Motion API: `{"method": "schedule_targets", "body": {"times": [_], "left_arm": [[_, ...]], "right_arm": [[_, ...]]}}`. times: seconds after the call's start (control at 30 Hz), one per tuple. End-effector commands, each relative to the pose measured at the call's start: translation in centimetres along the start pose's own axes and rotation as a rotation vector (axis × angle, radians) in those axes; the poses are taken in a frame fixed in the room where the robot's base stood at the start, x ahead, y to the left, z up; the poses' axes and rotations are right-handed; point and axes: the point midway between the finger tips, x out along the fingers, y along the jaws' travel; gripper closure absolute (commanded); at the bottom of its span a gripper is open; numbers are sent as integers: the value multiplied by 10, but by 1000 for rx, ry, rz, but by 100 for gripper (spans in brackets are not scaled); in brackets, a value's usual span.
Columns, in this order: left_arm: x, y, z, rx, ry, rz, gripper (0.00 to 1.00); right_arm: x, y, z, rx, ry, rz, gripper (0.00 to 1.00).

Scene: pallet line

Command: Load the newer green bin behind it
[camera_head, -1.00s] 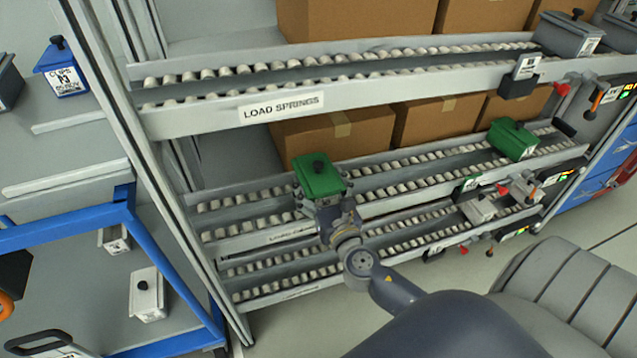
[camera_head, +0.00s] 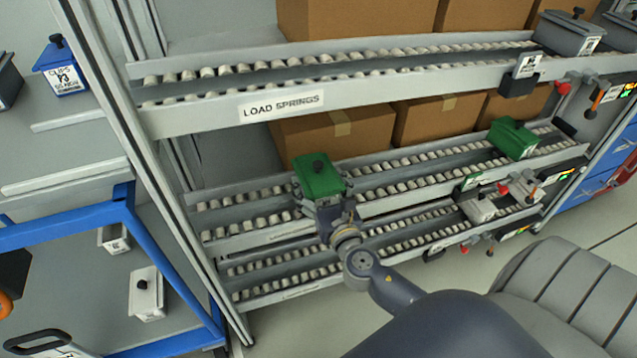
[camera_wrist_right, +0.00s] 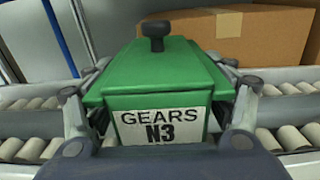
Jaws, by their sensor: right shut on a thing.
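A green bin (camera_head: 319,178) with a black knob sits at the middle roller lane, toward its left part. In the right wrist view the same green bin (camera_wrist_right: 155,80) fills the middle and bears a label reading GEARS N3. My right gripper (camera_head: 330,206) is shut on this bin, one finger on each side of it. Whether its underside touches the rollers is hidden. Another green bin (camera_head: 513,138) stands farther right on the same lane, near its right end. Bare rollers lie between the two green bins. My left gripper is not in view.
The upper lane (camera_head: 330,90) carries a LOAD SPRINGS label and grey bins (camera_head: 568,34) at its right end. Cardboard boxes (camera_head: 330,135) stand behind the lanes. A blue-framed cart (camera_head: 70,225) with white bins (camera_head: 146,292) is at left.

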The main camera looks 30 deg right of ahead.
Motion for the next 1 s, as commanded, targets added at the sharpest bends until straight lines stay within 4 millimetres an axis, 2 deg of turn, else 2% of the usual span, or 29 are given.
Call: {"method": "schedule_targets", "body": {"times": [0.17, 0.2, 0.27, 0.3, 0.77, 1.0], "left_arm": [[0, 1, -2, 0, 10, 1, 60], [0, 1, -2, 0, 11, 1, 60], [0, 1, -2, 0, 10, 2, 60], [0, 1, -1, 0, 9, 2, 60], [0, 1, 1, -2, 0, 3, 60], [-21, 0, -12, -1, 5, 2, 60]], "right_arm": [[1, 0, 2, 0, -4, 0, 67], [1, 0, 2, 0, -4, 0, 17], [0, 0, 2, 0, -4, 0, 4], [0, 0, 1, 0, -4, 0, 0], [0, 0, -1, 0, 4, 0, 0], [0, 0, 27, -2, 1, 0, 0]]}}
